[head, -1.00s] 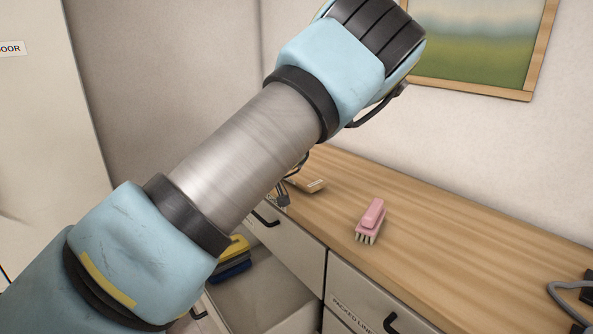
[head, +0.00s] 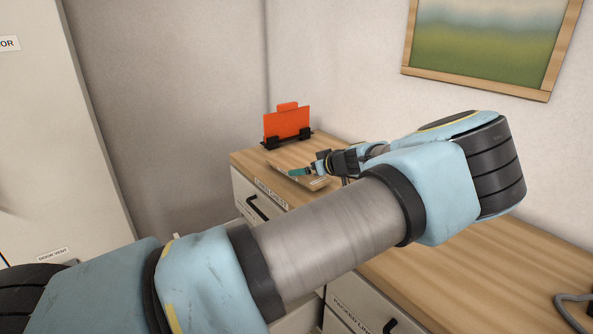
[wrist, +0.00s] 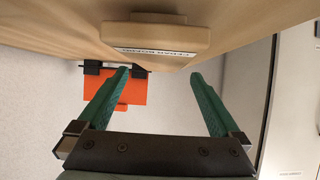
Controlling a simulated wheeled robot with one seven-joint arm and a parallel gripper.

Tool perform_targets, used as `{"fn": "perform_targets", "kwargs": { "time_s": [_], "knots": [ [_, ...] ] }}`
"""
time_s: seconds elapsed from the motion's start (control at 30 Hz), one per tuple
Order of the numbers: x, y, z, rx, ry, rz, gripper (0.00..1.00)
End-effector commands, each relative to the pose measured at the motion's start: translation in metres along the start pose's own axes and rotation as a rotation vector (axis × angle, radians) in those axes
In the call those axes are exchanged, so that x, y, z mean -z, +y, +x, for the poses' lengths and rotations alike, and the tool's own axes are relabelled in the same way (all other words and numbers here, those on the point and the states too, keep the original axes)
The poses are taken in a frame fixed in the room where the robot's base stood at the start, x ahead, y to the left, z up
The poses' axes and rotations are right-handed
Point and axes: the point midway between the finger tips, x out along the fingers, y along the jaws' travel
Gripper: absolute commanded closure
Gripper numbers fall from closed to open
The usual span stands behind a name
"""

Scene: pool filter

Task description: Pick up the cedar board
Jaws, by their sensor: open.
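The cedar board (wrist: 158,36) is a flat tan block with a printed label on its edge; it lies on the wooden counter. In the wrist view the scene appears upside down, and the board's labelled edge is just past the fingertips. My gripper (wrist: 163,74) is open, with its green fingers spread apart and nothing between them. In the head view the board (head: 316,184) is partly covered by my gripper (head: 299,172), which is low at the far left part of the counter. Whether the fingers touch the board cannot be told.
An orange panel (head: 287,123) in black clips stands behind the board near the wall. Drawers with black handles (head: 258,207) are under the counter. A framed picture (head: 490,45) hangs on the wall. A grey looped thing (head: 575,308) is at the right.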

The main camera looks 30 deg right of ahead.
Motion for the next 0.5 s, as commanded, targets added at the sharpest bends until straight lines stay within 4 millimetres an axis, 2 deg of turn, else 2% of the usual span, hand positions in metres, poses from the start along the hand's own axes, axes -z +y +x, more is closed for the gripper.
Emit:
{"fn": "perform_targets", "kwargs": {
  "time_s": [0.3,0.5],
  "knots": [
    [-0.001,0.001,0.041,0.002,0.0,0.001,0.0],
    [-0.004,0.001,0.049,0.001,-0.001,0.0,0.0]
  ]
}}
